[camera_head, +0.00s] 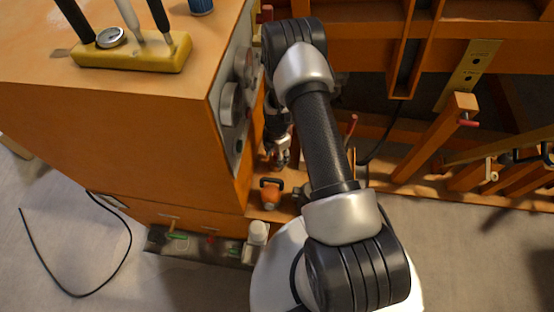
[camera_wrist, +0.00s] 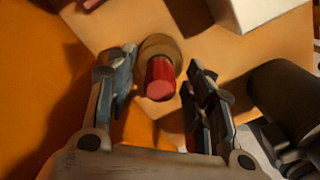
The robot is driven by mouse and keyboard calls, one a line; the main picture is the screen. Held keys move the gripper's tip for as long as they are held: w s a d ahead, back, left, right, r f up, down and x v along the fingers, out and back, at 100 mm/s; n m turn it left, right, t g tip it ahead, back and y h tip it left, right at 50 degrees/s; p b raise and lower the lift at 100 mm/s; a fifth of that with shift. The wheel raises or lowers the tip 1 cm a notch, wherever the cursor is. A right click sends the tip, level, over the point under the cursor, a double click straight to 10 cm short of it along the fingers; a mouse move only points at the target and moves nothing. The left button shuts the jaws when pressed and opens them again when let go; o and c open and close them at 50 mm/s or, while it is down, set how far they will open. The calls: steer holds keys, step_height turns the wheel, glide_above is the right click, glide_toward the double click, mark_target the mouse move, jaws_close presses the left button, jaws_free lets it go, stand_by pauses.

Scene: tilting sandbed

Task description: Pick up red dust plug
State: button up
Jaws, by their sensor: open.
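The red dust plug (camera_wrist: 161,79) is a short red cylinder with a paler pink end, seated in a round tan-brown collar (camera_wrist: 157,47) in the wrist view. My gripper (camera_wrist: 160,88) is open, with one finger on each side of the plug. Neither finger visibly presses on it. In the head view my gripper (camera_head: 279,157) hangs low beside the orange cabinet, and I cannot make out the plug there because my arm and the cabinet crowd that spot.
The orange cabinet (camera_head: 120,120) stands close at the left, with grey round fittings (camera_head: 232,102) on its side. An orange object with a black handle (camera_head: 269,193) sits just below my gripper. Orange beams (camera_head: 435,140) stand at the right. A white block (camera_wrist: 255,10) lies near the plug.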

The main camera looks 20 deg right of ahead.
steer(key=shift+r, duration=0.1)
steer(key=shift+c, duration=0.4)
steer(key=c, duration=0.9)
